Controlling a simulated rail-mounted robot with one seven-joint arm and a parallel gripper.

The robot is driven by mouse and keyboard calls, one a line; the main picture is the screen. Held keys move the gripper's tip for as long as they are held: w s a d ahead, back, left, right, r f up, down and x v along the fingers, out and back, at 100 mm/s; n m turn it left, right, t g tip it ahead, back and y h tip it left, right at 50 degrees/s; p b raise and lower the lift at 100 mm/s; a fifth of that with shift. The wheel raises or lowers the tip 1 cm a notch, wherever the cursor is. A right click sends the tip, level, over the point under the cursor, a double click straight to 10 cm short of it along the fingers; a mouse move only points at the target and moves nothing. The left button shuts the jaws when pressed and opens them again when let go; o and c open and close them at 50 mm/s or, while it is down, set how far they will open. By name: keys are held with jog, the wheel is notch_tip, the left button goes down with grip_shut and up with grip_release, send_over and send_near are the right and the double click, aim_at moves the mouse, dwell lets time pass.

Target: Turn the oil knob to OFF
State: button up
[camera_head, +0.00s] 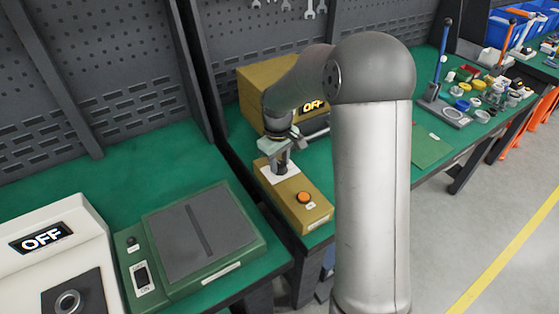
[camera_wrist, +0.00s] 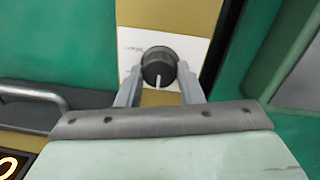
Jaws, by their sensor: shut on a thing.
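The knob (camera_wrist: 158,66) is round and dark, with a white pointer line toward the bottom of the wrist view. It sits on a white plate (camera_wrist: 131,42) with small lettering at its upper left, too small to read surely. The plate is on a yellow-brown control box (camera_head: 311,214). My gripper (camera_wrist: 159,73) has one finger on each side of the knob and is shut on it. In the head view my gripper (camera_head: 281,163) is over the plate and hides the knob.
An orange button (camera_head: 304,197) is on the same box, near the knob. Behind stands a larger yellow box (camera_head: 258,80) whose display (camera_head: 313,105) reads OFF. A green device (camera_head: 247,221) and a white unit showing OFF (camera_head: 41,240) are at left.

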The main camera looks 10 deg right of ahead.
jog(key=o, duration=1)
jog(key=shift+c, duration=0.2)
jog(key=shift+r, duration=0.1)
notch_tip(320, 180, up, 17)
jog(key=shift+s+a+r, duration=0.2)
jog(key=shift+a, duration=0.15)
jog(key=s+f+m, duration=0.3)
jog(key=s+f, duration=0.1)
jog(key=s, duration=1)
jog(key=s+f+m, duration=0.2)
jog(key=s+f, duration=0.3)
jog(key=s, duration=0.9)
jog(key=shift+s+f+m+y, duration=0.15)
jog(key=shift+s+m+y, duration=0.1)
jog(key=shift+m+y, duration=0.15)
